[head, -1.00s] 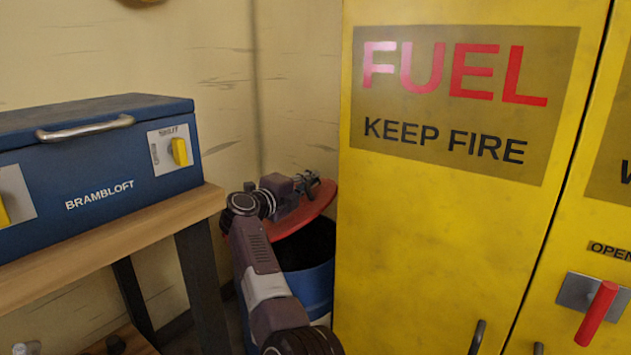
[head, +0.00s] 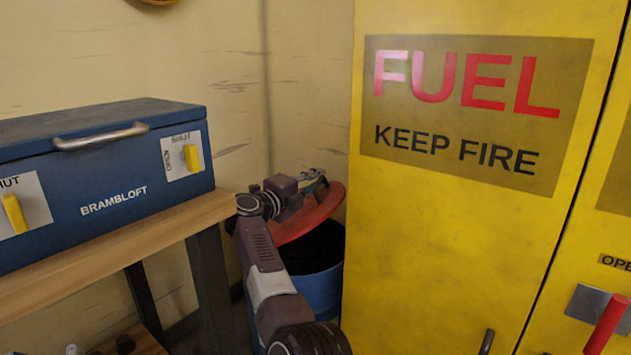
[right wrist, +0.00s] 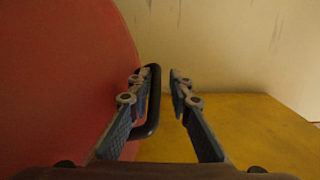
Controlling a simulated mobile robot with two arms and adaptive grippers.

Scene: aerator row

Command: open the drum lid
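The red drum lid (head: 312,220) stands tilted up over the blue drum (head: 322,290), whose dark opening shows below it. The lid's red face also fills the left of the right wrist view (right wrist: 65,80). My right gripper (head: 320,181) is at the lid's upper side. In the right wrist view, its fingers (right wrist: 160,80) are apart. The lid's dark loop handle (right wrist: 155,105) lies between them, close to the left finger and clear of the right one. My right arm hides the drum's left part. My left gripper is not in view.
A yellow fuel cabinet (head: 440,240) stands close on the drum's right. A wooden bench (head: 120,250) with a blue box (head: 100,170) is on the left. The wall (head: 300,90) is close behind the drum.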

